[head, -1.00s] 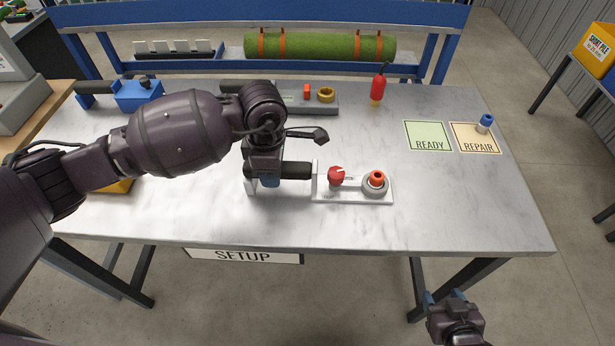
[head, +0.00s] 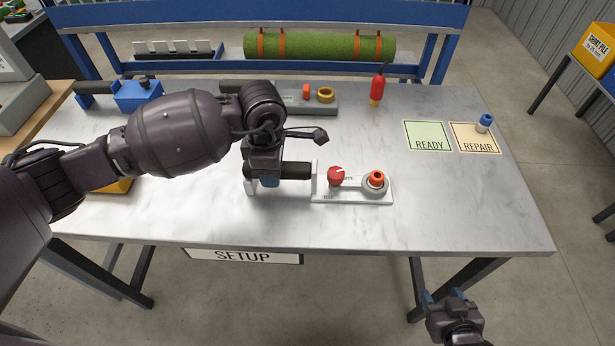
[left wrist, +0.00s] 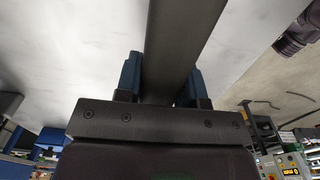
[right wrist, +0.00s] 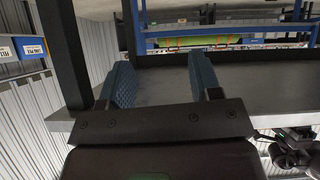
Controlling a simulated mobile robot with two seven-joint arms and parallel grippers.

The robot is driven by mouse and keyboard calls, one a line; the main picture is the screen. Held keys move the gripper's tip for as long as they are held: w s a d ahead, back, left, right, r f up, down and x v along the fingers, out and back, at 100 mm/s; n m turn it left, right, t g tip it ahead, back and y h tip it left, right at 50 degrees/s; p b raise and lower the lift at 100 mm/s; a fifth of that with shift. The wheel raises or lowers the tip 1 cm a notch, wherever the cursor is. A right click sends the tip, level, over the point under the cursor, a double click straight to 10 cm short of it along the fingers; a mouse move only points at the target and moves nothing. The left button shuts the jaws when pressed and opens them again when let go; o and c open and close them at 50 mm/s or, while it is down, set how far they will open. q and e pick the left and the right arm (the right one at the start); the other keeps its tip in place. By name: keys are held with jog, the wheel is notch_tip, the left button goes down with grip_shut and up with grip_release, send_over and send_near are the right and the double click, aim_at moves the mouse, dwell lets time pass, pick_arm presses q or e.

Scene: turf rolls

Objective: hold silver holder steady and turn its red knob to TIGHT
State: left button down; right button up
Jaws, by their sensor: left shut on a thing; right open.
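The silver holder (head: 350,194) lies on the table with its black handle (head: 296,170) pointing left. Its red knob (head: 336,176) sits near the handle end. A grey ring with an orange-red piece (head: 376,179) is at its right end. Small lettering by the knob is too small to read. My left gripper (head: 270,178) is shut on the black handle; the left wrist view shows the dark bar (left wrist: 180,50) between its blue fingers. My right gripper (head: 444,298) is open and empty in front of the table's front right edge, well away from the knob.
A green READY mat (head: 428,132) and a REPAIR mat (head: 476,134) with a blue-topped piece (head: 485,122) are at the right. The table right of the silver holder is clear.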

jog(key=shift+s+a+f, duration=0.2)
jog(key=shift+f, duration=0.05)
jog(key=s+a+f+n+g+y, duration=0.1)
jog(key=s+a+f+n+y, duration=0.15)
jog(key=a+n+y, duration=0.9)
jog(key=w+a+r+n+t, duration=0.1)
jog(key=w+a+r+n, duration=0.1)
jog(key=a+r+n, duration=0.5)
jog(key=w+a+r+n+t, duration=0.2)
jog(key=a+r+n, duration=0.25)
jog(key=a, duration=0.55)
jog(key=s+a+r+n+g+y, duration=0.4)
jog(key=a+r+n+y, duration=0.5)
jog(key=n, duration=1)
jog(key=w+d+r+n+g, duration=0.1)
jog(key=w+d+r+g, duration=0.1)
jog(key=w+d+r, duration=0.55)
jog(key=w+d+r+n+g, duration=0.1)
jog(key=w+d+r+g, duration=0.3)
jog(key=w, duration=0.6)
jog(key=w+d+r+n, duration=0.1)
jog(key=w+d+r, duration=0.4)
jog(key=w+r, duration=0.3)
jog(key=n+g+h, duration=0.4)
jog(key=n+h, duration=0.7)
jog(key=h, duration=0.5)
send_near(337, 172)
jog(key=x, duration=0.9)
jog(key=shift+a+f, duration=0.2)
jog(key=shift+f, duration=0.1)
